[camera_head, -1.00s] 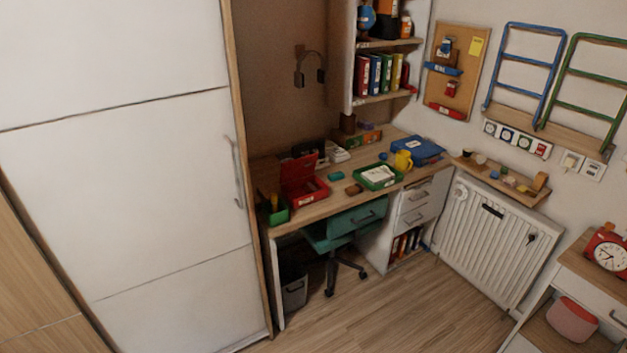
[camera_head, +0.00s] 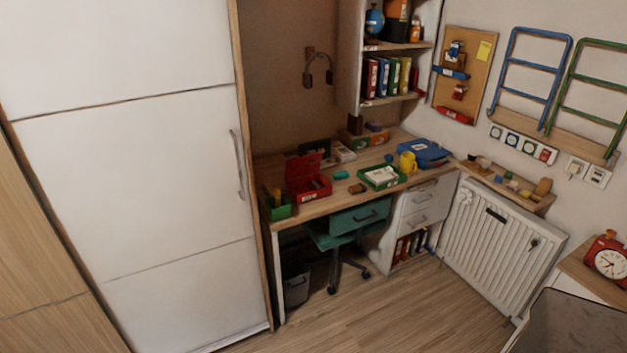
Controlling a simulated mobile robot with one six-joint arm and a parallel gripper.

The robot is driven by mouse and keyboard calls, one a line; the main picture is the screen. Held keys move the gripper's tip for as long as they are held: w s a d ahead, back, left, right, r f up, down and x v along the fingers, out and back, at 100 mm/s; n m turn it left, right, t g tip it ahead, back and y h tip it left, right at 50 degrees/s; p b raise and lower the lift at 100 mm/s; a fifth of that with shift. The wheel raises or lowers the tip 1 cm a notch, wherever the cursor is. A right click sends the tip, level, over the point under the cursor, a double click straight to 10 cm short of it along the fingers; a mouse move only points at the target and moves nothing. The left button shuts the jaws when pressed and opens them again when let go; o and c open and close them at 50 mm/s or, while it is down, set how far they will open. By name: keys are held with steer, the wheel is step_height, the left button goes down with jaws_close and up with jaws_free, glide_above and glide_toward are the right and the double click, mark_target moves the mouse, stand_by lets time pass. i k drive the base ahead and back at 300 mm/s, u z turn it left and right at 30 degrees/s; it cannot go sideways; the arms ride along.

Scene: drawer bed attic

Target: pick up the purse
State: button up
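I cannot make out a purse for certain in the current head view. A rounded pink-red object that may be the purse showed on the low shelf at the lower right earlier; that spot is now hidden behind a large dark, pale-edged shape. I cannot tell whether that shape is part of my arm. No gripper fingers can be made out.
A white cabinet with a red alarm clock (camera_head: 608,258) stands at the right, beside a white radiator (camera_head: 492,240). A desk (camera_head: 335,194) with trays and a chair (camera_head: 335,238) is at the back. A tall white wardrobe (camera_head: 130,180) fills the left. The wooden floor (camera_head: 400,315) is open.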

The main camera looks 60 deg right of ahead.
mark_target(340, 175)
steer(key=z, duration=0.5)
steer(key=k, duration=0.15)
steer(key=u, duration=1.9)
steer(key=k, duration=0.65)
steer(key=z, duration=2.75)
